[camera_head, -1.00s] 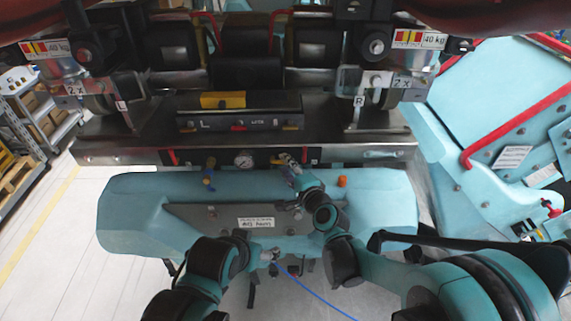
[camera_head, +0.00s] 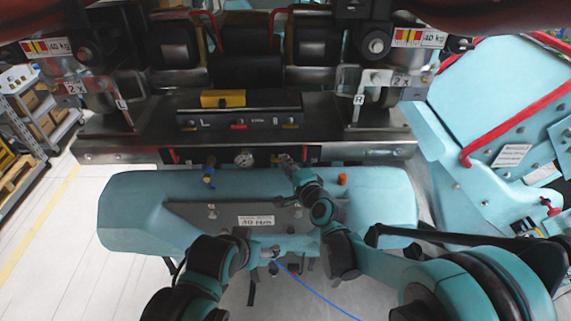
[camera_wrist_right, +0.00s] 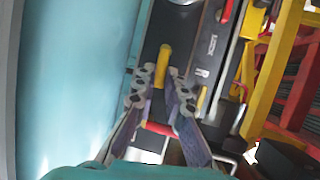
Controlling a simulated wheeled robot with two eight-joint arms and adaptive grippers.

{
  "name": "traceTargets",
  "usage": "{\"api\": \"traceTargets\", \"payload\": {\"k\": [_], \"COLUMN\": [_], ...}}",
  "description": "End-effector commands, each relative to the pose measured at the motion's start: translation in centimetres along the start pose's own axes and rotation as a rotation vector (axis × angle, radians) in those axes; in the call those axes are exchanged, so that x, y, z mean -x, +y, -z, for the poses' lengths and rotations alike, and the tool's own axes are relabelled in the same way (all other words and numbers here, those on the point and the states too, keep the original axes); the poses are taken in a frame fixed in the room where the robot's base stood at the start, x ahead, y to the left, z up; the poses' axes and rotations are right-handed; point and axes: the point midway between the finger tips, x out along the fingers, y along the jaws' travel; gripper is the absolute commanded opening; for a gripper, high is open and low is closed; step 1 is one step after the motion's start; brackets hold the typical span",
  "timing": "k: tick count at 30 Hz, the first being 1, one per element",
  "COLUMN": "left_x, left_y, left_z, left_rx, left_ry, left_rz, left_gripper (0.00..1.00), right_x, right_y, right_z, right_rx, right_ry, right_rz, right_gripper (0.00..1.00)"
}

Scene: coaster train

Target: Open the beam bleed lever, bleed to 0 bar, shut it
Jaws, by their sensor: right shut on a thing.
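The yellow lever (camera_wrist_right: 165,55) sits between the fingertips of my right gripper (camera_wrist_right: 160,77) in the right wrist view, and the gripper is shut on it. In the head view my right gripper (camera_head: 284,160) is at the front panel of the beam, to the right of a round gauge (camera_head: 243,160). The gauge reading is too small to make out. My left gripper (camera_head: 267,252) is low in the middle of the head view, near a blue cable; its jaws are too small and dark to judge.
A teal padded beam (camera_head: 145,205) with a small white label (camera_head: 256,221) lies under my arms. A blue-yellow valve (camera_head: 208,175) is left of the gauge and an orange cap (camera_head: 342,180) right of my gripper. A red bar (camera_head: 520,125) stands at the right.

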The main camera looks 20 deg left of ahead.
Motion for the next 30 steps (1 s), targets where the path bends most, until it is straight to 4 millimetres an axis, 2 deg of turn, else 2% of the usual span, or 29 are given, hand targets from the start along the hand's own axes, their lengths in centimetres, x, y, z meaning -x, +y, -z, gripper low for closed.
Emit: {"api": "traceTargets", "payload": {"k": [8,30], "left_x": [0.0,-1.1], "left_y": [0.0,0.0], "left_z": [0.0,-0.8], "left_rx": [0.000,0.000], "left_ry": [0.000,0.000], "left_rz": [0.000,0.000], "left_gripper": [0.79,0.79], "right_x": [0.1,-0.2], "right_y": [-0.7,-2.7], "right_z": [-0.3,-2.1], "right_rx": [0.174,0.806], "right_ry": [0.034,0.171], "right_rz": [-0.072,-0.333], "right_gripper": [0.00,0.00]}}
